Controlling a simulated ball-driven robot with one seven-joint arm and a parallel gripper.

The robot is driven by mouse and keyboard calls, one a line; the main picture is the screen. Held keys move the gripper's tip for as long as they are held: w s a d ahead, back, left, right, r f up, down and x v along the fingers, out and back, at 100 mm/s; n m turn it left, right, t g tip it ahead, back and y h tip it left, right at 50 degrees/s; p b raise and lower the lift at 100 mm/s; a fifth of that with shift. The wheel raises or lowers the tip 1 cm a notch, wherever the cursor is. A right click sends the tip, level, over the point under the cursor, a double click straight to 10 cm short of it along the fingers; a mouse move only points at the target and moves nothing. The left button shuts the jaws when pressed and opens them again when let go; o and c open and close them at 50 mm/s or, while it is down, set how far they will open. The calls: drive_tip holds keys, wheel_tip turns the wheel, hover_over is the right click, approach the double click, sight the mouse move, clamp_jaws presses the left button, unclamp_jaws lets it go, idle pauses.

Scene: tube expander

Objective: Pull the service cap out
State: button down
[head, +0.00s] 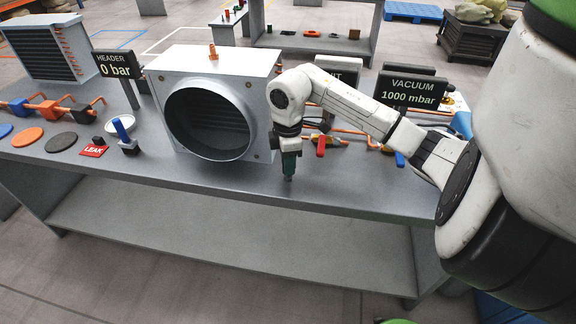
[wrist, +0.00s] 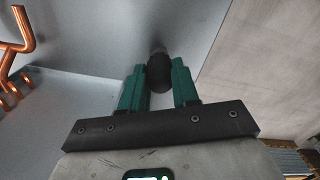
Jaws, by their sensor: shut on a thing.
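My gripper (head: 289,174) points down just right of the round duct opening, over the front part of the bench. In the wrist view its two teal fingers (wrist: 159,88) are shut on a small dark round piece, which I take to be the service cap (wrist: 159,72). A greyish end shows just beyond the cap, and I cannot tell whether the cap is still seated on it. The fingers and arm hide the cap in the head view. The metal unit (head: 212,62) with its large round duct (head: 209,122) stands beside my gripper.
The grey bench (head: 330,195) has a free front strip. Behind my arm are copper pipes with a red valve handle (head: 320,145) and the vacuum sign (head: 412,92) reading 1000 mbar. At left are a header sign (head: 116,66) reading 0 bar, flat discs and a red LEAK tag (head: 93,151).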

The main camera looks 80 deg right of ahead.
drive_tip(key=shift+r+p, duration=0.6)
drive_tip(key=shift+r, duration=0.15)
idle(0.4)
drive_tip(key=shift+r+p, duration=1.65)
drive_tip(key=shift+r, duration=0.55)
